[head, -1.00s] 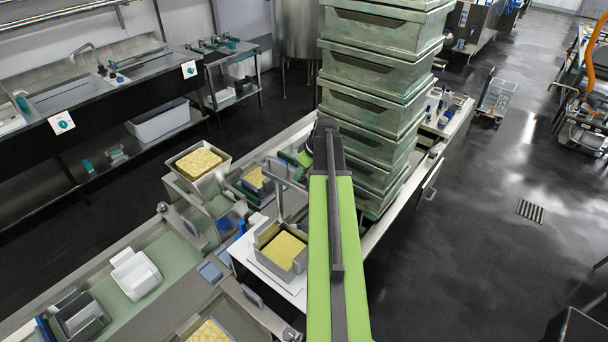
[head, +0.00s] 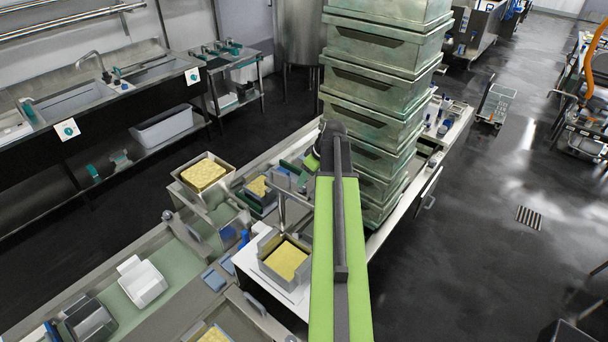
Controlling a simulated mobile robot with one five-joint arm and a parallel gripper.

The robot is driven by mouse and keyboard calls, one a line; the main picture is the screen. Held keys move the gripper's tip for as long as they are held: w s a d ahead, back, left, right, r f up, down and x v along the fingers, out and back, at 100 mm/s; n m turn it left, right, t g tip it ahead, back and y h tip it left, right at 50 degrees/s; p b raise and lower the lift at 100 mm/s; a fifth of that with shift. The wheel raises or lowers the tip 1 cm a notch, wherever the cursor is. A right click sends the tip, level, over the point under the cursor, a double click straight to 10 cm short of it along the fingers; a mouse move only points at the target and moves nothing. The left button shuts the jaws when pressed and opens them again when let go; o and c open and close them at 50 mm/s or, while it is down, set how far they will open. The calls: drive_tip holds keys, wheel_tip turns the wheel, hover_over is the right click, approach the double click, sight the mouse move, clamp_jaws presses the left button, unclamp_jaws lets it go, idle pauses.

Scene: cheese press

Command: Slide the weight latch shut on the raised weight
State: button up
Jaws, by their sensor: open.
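My green arm reaches forward over the work line, and my gripper (head: 312,162) is at its far end, small and partly hidden behind the dark wrist joint. Its fingertips are not clear, and I see nothing held in it. Below and left of the arm, a square metal mould (head: 286,262) holds a yellow cheese block on a white board. A thin metal post with a crossbar (head: 281,207) stands behind that mould. My gripper is beyond the post, near small grey and green parts. I cannot make out the weight or its latch; the arm or wrist may hide them.
A tall stack of green crates (head: 385,95) stands close to the right of my gripper. Another cheese mould (head: 203,175) is to the left. A white container (head: 142,282) sits on the green belt. Sinks line the left wall. The floor at right is mostly open.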

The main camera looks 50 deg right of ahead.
drive_tip(key=p+v, duration=0.9)
drive_tip(key=v, duration=0.2)
drive_tip(key=shift+r, duration=0.35)
drive_tip(key=shift+s, duration=0.1)
